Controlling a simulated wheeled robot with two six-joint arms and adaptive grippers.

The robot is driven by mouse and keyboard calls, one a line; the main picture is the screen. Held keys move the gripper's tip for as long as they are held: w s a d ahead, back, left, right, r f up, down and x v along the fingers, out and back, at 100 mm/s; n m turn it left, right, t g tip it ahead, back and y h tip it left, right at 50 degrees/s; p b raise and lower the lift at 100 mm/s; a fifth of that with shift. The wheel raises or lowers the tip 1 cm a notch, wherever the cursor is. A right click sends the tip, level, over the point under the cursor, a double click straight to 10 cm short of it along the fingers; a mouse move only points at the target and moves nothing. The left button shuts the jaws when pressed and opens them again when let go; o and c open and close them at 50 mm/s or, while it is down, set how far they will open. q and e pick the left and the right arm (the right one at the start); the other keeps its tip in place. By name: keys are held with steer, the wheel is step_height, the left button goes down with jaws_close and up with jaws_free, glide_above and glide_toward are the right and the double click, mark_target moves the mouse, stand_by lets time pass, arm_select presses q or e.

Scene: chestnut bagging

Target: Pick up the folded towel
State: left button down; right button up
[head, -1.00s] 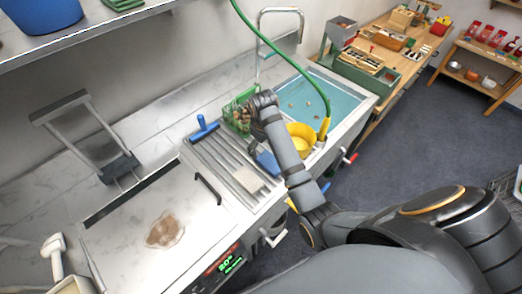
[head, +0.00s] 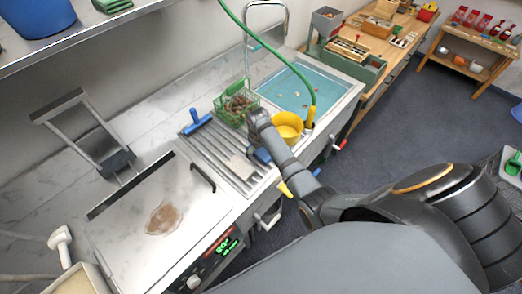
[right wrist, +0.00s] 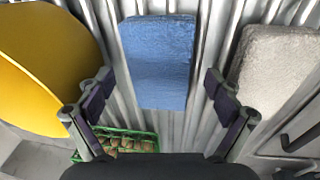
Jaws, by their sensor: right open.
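The folded towel appears to be the flat blue cloth (right wrist: 158,62) lying on the ribbed metal drainboard (head: 200,148). In the head view a blue bit of it (head: 262,155) shows beside my right arm, and the rest is hidden. My right gripper (right wrist: 160,98) is open and empty in the right wrist view. Its two fingers stand apart, on either side of the blue towel's near end, with no visible contact. My right wrist hides the fingers in the head view. My left gripper is in neither view.
A beige textured block (head: 240,167) lies beside the towel. A yellow bowl (head: 287,128) is on its other side.

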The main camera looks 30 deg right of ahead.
steer(key=c, duration=1.3)
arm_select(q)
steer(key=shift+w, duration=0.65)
arm_select(e)
steer(key=shift+o, duration=0.2)
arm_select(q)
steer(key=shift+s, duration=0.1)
arm_select(e)
steer(key=shift+r, duration=0.1)
